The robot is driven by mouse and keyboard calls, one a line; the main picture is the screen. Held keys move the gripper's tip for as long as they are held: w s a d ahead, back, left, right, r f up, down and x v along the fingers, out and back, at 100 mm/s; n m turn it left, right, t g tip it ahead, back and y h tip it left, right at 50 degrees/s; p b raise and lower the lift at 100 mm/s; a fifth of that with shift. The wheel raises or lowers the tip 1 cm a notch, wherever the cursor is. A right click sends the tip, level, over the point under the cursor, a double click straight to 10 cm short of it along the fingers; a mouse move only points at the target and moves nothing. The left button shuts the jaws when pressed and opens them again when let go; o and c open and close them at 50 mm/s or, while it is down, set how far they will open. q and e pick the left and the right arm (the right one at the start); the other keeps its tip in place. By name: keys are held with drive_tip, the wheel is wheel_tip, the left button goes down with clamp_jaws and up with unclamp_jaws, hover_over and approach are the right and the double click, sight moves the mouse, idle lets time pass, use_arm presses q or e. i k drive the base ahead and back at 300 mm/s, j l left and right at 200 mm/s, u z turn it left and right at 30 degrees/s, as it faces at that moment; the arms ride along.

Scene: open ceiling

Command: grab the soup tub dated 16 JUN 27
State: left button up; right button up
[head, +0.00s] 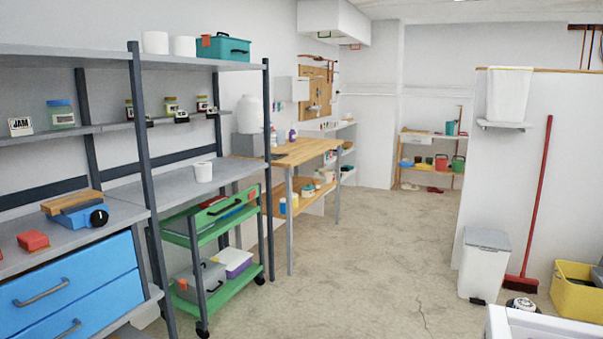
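I see no tub with a readable 16 JUN 27 date, and I cannot tell whether any container here is a soup tub. A plain white cylinder (203,171) stands on the grey middle shelf at the left. Two more white cylinders (155,42) stand on the top shelf, beside a teal box (223,47). Small jars (170,105) with labels too small to read stand on the narrow shelf below. Neither of my grippers is in view.
A green cart (213,236) and blue drawers (75,285) line the left. A wooden workbench (300,150) stands beyond. A white bin (485,262), red broom (535,200), yellow crate (575,290) and white-rimmed unit (540,322) are at the right. The middle concrete floor (370,260) is clear.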

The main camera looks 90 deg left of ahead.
sight(202, 171)
drive_tip(key=k, duration=0.65)
drive_tip(key=u, duration=3.5)
drive_tip(key=i+l, duration=0.55)
drive_tip(key=l, duration=0.15)
drive_tip(key=i+l, duration=0.55)
drive_tip(key=l, duration=0.1)
